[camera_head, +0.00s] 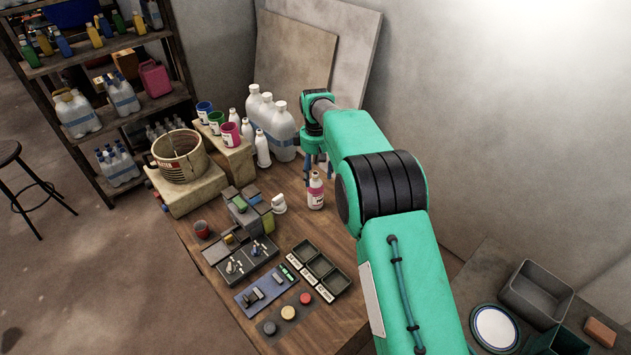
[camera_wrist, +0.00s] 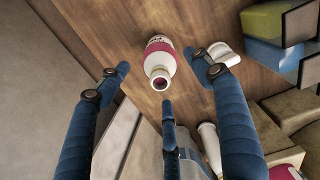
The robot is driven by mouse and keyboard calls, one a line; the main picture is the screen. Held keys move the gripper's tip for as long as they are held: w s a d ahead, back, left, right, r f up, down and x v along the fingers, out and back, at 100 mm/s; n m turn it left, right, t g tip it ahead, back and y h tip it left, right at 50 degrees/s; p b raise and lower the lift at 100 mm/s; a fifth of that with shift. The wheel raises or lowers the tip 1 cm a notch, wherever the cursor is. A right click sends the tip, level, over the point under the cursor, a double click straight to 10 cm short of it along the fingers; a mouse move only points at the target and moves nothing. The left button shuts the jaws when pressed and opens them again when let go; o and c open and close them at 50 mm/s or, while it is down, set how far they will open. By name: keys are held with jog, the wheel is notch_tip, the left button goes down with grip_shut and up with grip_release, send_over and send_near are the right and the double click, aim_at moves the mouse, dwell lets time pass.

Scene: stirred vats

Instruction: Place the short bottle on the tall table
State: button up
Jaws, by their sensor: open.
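A short white bottle with a pink label (camera_head: 316,192) stands upright on the wooden table (camera_head: 328,233), near its right edge. My gripper (camera_head: 317,160) is open just above and behind it in the head view. In the wrist view the bottle (camera_wrist: 160,62) shows its open neck toward the camera. My blue fingers are spread on both sides of it, with a third finger below, and none visibly grips it. A second, grey-brown table (camera_head: 470,268) stands at the lower right. I cannot tell for certain which table is the tall one.
White bottles (camera_head: 275,125), paint cans (camera_head: 216,120) and a bucket (camera_head: 180,155) stand at the back of the wooden table. Trays (camera_head: 318,270) fill its front. The second table holds a grey bin (camera_head: 537,293), a plate (camera_head: 494,327) and a brick (camera_head: 599,332).

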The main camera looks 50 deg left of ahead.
jog(key=shift+r, duration=2.25)
